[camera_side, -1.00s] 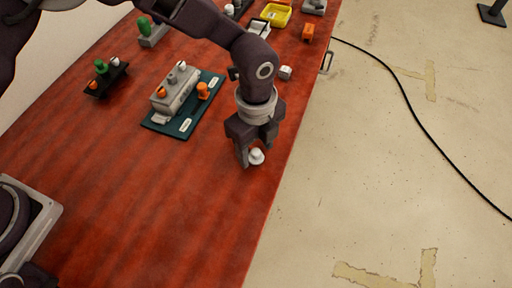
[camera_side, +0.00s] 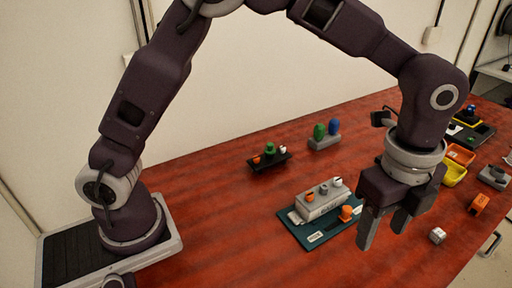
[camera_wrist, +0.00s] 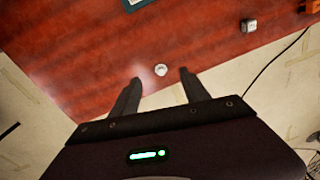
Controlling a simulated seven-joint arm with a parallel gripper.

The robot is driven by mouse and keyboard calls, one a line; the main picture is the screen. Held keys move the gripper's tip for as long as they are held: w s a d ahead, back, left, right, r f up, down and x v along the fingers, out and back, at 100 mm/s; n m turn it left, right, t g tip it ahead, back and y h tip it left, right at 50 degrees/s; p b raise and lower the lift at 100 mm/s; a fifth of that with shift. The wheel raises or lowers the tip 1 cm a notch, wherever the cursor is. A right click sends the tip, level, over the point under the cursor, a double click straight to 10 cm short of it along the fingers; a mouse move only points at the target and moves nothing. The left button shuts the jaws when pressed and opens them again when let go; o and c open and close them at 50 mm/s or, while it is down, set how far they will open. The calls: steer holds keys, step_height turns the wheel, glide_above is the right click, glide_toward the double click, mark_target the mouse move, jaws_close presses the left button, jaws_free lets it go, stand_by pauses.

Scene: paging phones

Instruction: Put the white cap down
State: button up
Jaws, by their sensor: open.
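The white cap (camera_wrist: 161,70) stands on the red-brown table near its edge in the wrist view. It shows in the gap between the fingertips, with the fingers apart from it. I cannot make it out in the side view. My gripper (camera_side: 382,236) is open and empty, raised above the table and pointing down. Its two fingers also show in the wrist view (camera_wrist: 160,77).
A grey block with small caps (camera_side: 322,205) and an orange cap (camera_side: 346,213) stand on a green board (camera_side: 318,243). A grey cube (camera_side: 437,235) and an orange block (camera_side: 479,203) lie to the right. A black rack (camera_side: 270,163) stands farther back.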

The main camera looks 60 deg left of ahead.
steer(key=s+a+r+n+t, duration=0.2)
steer(key=s+a+r+n, duration=0.2)
steer(key=a+r+n, duration=0.6)
steer(key=s+a+n+t, duration=0.2)
steer(key=s+a+n, duration=0.8)
steer(key=s+a, duration=0.3)
steer(key=s, duration=0.2)
steer(key=shift+s+a+f+t, duration=0.25)
steer(key=shift+s+f+t, duration=0.1)
steer(key=shift+f+t, duration=0.05)
